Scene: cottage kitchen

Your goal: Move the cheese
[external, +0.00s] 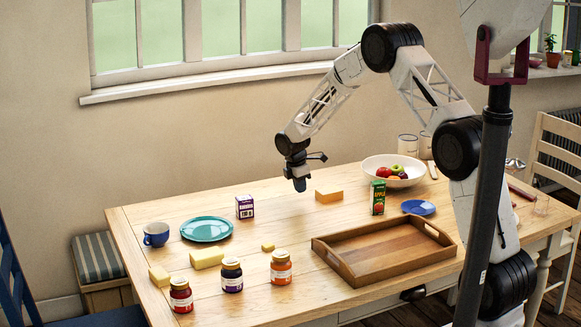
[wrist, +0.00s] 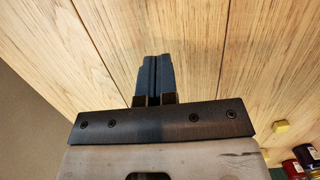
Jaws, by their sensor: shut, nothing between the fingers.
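Several yellow blocks that look like cheese are on the wooden table. A deeper yellow-orange block (external: 329,195) lies toward the back, just right of my gripper. A pale yellow block (external: 207,258), a smaller one (external: 159,275) and a tiny piece (external: 268,246) lie at the front left. I cannot tell which one the task means. My gripper (external: 299,185) points down above the back middle of the table, shut and empty. In the wrist view its fingers (wrist: 154,80) are together over bare wood, and a small yellow piece (wrist: 281,127) shows at the right edge.
A wooden tray (external: 427,262) stands at the front right. Three jars (external: 232,276) stand along the front. A teal plate (external: 206,228), blue mug (external: 156,234) and purple carton (external: 244,207) are left. A green carton (external: 378,198), fruit bowl (external: 370,162) and blue plate (external: 418,208) are right.

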